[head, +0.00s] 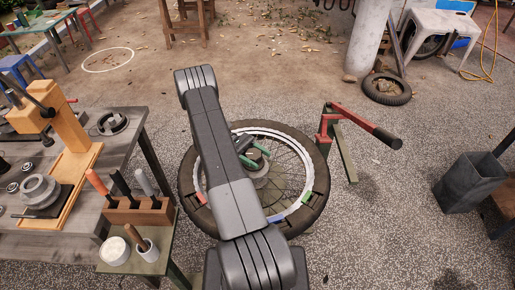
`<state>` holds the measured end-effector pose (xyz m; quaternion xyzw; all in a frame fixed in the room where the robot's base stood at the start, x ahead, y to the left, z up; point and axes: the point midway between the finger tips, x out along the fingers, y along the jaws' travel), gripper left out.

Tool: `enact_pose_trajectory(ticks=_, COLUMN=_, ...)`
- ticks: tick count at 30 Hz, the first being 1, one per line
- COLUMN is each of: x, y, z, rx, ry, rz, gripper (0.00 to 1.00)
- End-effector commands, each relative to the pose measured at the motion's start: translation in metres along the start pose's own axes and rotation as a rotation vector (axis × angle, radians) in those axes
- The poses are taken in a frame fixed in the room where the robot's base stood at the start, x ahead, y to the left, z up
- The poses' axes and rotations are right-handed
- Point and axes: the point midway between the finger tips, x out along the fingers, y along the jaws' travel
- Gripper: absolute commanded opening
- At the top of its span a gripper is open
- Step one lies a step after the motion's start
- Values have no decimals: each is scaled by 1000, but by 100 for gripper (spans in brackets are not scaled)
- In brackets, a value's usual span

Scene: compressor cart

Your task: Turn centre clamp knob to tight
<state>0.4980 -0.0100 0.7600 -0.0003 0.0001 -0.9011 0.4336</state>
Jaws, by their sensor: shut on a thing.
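The centre clamp knob (264,153) shows as green pieces above the grey hub (259,171) in the middle of a spoked wheel. The wheel has a black tyre (319,178) and a white rim and lies flat. My gripper (248,156) is at the wheel's centre, shut on the knob. My own arm link covers the left part of the wheel and much of the gripper, so the fingertips and the knob's exact angle are hard to make out.
A red lever with a black grip (382,136) stands at the wheel's right edge. A workbench (125,134) with a wooden stand is at left, with a tool block (141,210) in front. A grey bin (468,184) stands at right. Open floor lies behind the wheel.

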Motion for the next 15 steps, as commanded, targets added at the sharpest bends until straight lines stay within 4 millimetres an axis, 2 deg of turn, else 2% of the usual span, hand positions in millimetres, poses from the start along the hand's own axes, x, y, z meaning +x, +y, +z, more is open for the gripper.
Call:
enact_pose_trajectory(ticks=1, x=0, y=0, z=6, rx=-1, ry=-1, rz=-9, gripper=32)
enact_pose_trajectory(ticks=15, x=0, y=0, z=1, rx=-1, ry=0, rz=-50, gripper=32)
